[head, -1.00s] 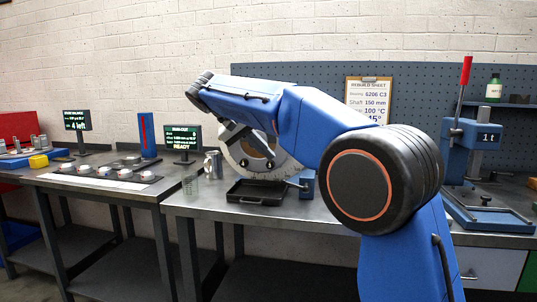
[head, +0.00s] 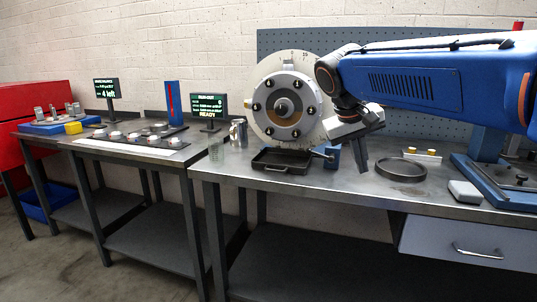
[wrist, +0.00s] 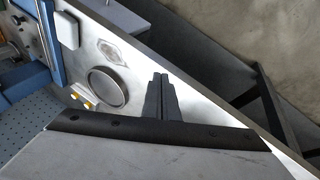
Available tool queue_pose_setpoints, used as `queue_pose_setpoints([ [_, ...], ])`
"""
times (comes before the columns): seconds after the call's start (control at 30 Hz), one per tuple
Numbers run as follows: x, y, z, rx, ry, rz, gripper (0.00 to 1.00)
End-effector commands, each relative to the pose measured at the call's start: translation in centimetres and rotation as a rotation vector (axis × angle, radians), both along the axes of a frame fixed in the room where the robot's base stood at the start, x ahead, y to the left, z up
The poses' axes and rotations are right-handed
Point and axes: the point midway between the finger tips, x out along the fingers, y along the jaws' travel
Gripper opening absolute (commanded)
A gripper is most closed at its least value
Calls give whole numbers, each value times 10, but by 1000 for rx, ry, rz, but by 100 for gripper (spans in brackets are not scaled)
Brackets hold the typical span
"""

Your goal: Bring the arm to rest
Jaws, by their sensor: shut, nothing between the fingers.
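My gripper (head: 360,163) is at the end of my blue arm, which reaches in from the right in the head view. It points down above the front part of the right bench (head: 322,197), to the right of the rotor disc. In the wrist view my gripper (wrist: 158,76) shows its two dark fingers together, with nothing between them. The rotor disc (head: 262,122) stands upright on the bench, with a ring of bolts around its hub. My gripper is apart from it.
A black tray (head: 283,168) sits below the disc. A round dark dish (head: 401,170) lies right of my gripper; it also shows in the wrist view (wrist: 107,88). A blue press (head: 490,185) stands at the right. Small weights (head: 116,136) sit on the left bench.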

Motion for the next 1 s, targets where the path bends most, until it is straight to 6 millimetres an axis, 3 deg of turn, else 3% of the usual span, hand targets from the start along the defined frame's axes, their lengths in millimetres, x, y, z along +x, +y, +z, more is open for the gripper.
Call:
queue_pose_setpoints([
  [0.03, -17, -10, -8, 21, 0, 3, 0],
  [0.3, -96, -39, -61, 140, -11, 36, 0],
  [0.7, -207, -54, -160, 301, -82, 52, 0],
  [0.9, -244, -53, -203, 355, -125, 47, 0],
  [1.0, -253, -52, -215, 369, -138, 45, 0],
])
